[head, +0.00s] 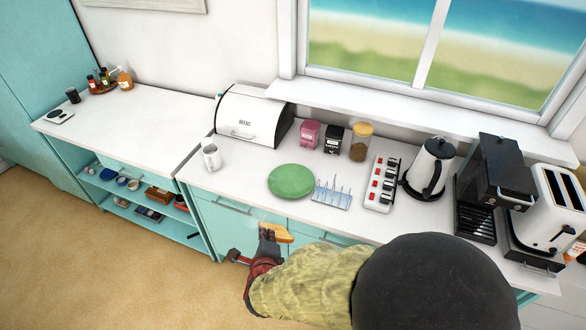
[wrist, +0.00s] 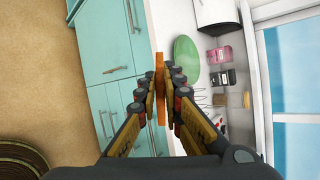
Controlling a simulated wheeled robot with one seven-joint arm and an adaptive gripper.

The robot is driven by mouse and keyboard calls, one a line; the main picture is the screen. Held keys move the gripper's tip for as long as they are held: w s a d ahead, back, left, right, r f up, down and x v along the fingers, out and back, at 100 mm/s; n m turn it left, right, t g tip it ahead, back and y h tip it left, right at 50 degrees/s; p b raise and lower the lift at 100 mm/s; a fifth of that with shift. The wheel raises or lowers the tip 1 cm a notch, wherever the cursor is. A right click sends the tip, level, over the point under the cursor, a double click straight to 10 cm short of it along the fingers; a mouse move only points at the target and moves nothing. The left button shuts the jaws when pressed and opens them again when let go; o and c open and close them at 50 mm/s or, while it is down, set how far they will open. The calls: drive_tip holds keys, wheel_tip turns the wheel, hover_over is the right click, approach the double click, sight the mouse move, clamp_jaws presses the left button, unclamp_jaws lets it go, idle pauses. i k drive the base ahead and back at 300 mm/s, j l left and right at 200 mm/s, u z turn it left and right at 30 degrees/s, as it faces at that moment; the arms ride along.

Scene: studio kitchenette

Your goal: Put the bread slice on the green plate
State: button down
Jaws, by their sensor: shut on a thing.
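The bread slice (head: 277,233) is golden brown and is held in my gripper (head: 270,236), in front of the counter's front edge in the head view. In the wrist view the bread slice (wrist: 160,80) shows edge-on as an orange strip between the two fingers of my gripper (wrist: 161,82), which are shut on it. The green plate (head: 291,181) lies flat on the counter, empty, beyond my gripper and a little to the right. The green plate (wrist: 184,58) also shows in the wrist view.
A blue toast rack (head: 332,195) stands just right of the plate. A white mug (head: 211,156) and a white bread bin (head: 250,116) are to its left and behind. A power strip (head: 381,184) and kettle (head: 430,168) stand farther right. Counter around the plate's front is clear.

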sight(292, 183)
drive_tip(key=i+l, duration=0.1)
drive_tip(key=i, duration=0.95)
